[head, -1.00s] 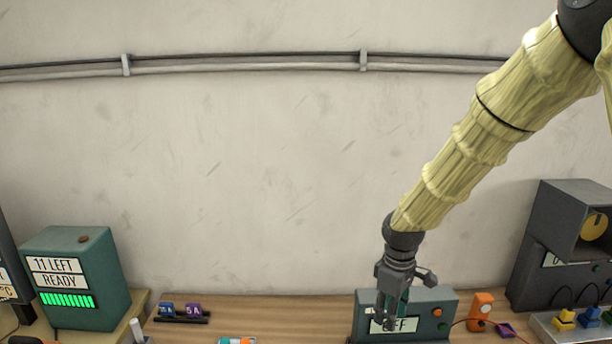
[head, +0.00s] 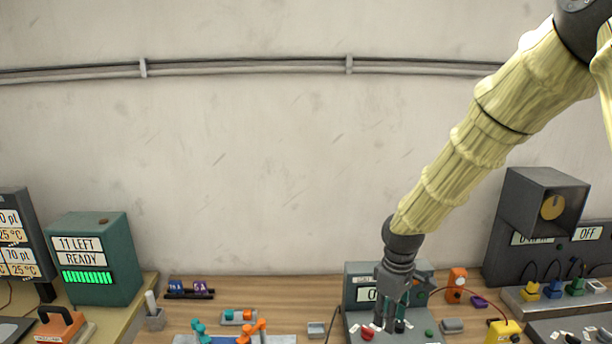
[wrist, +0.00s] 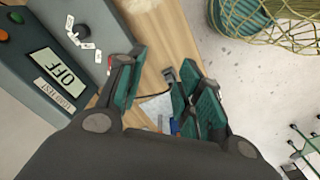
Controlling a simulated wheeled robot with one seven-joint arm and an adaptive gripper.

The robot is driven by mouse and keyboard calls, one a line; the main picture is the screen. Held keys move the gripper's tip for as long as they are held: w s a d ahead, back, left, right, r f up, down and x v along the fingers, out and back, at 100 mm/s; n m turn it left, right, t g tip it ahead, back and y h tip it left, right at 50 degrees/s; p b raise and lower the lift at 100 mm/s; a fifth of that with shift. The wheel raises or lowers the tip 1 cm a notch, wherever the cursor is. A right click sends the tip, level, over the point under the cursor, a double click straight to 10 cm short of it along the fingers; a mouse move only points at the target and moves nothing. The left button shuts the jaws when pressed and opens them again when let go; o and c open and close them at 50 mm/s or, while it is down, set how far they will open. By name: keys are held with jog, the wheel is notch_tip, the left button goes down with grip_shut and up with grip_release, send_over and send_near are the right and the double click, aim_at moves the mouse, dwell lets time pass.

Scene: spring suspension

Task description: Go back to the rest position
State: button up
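My gripper (head: 388,325) hangs at the lower end of my arm in the head view, pointing down in front of a grey-green tester box (head: 360,272). In the wrist view my gripper (wrist: 165,85) shows two teal-padded fingers spread apart with nothing between them. Beyond the fingers are the wooden table edge and the floor. The tester's display reads OFF in the wrist view (wrist: 54,75). My gripper partly hides the tester in the head view.
A green box (head: 95,262) reading "11 LEFT READY" stands at left. A dark machine (head: 530,215) stands at right. Teal and orange parts (head: 228,328) lie at the front. A netted green basket (wrist: 255,20) stands beside the table. Bare wood (head: 240,290) shows in the middle.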

jog(key=s+f+m, duration=0.2)
jog(key=s+f, duration=0.2)
jog(key=f, duration=0.4)
jog(key=s+a+f+m+y, duration=0.1)
jog(key=s+f, duration=0.4)
jog(key=f, duration=0.3)
jog(key=s+f+m, duration=0.2)
jog(key=s+f, duration=0.2)
jog(key=f, duration=0.4)
jog(key=s+d+f+m, duration=0.15)
jog(key=s+f, duration=0.25)
jog(key=s, duration=0.4)
jog(key=s+d+f+m+h, duration=0.1)
jog(key=s+f+m, duration=0.1)
jog(key=s+f, duration=0.35)
jog(key=s+d+f+m, duration=0.2)
jog(key=s+f, duration=0.1)
jog(key=s, duration=0.7)
notch_tip(320, 180, down, 14)
jog(key=b, duration=1.4)
jog(key=shift+w+a+n+b, duration=0.15)
jog(key=shift+w+n+b, duration=0.2)
jog(key=shift+w, duration=0.05)
